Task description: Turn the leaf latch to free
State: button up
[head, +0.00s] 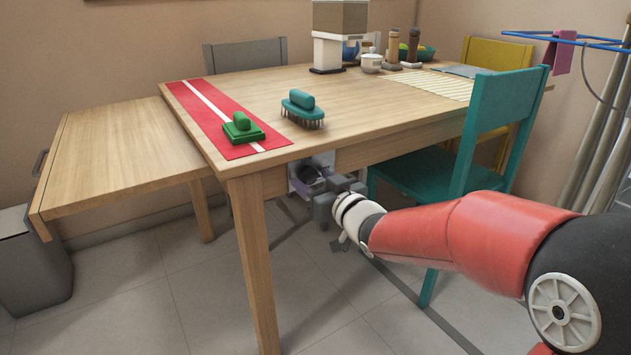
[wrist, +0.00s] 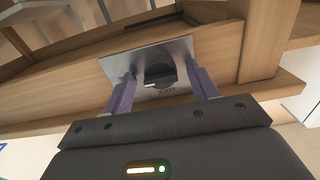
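The leaf latch is a dark round knob (wrist: 160,70) with a pale pointer mark, on a silver metal plate (wrist: 120,66) fixed to the table's wooden apron. Lettering that looks like "LOCK" shows upside down on the plate, on the gripper side of the knob. In the wrist view my gripper (wrist: 163,84) is open, with one purple finger on each side of the knob. I cannot tell whether the fingers touch it. In the head view my gripper (head: 320,180) is under the tabletop's front edge and covers part of the latch plate (head: 297,184).
The wooden table (head: 255,85) has a side leaf (head: 115,150) at left, slightly lower than the top. A teal chair (head: 490,125) stands close to my arm. A grey bin (head: 30,265) stands at left.

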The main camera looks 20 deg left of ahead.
jog(key=v, duration=0.8)
dwell(0.4)
jog(key=s+d+r+m+h+p, duration=0.25)
jog(key=d+h, duration=0.35)
jog(key=d, duration=0.4)
jog(key=s+d+r+m+h+p, duration=0.15)
jog(key=d+m+h, duration=0.35)
jog(key=d, duration=0.5)
jog(key=s+d+f+m+g+h+p, duration=0.1)
jog(key=s+d+g, duration=0.2)
jog(key=s, duration=0.6)
jog(key=s+d+f+m+g+h+p, duration=0.1)
jog(key=s+d, duration=0.4)
jog(key=s, duration=0.5)
jog(key=shift+d+f+g+h+p, duration=0.2)
jog(key=shift+f+g+h+p, duration=0.2)
jog(key=shift+f+g, duration=0.5)
jog(key=shift+s+f, duration=0.1)
jog(key=shift+s, duration=0.05)
jog(key=shift+c, duration=0.5)
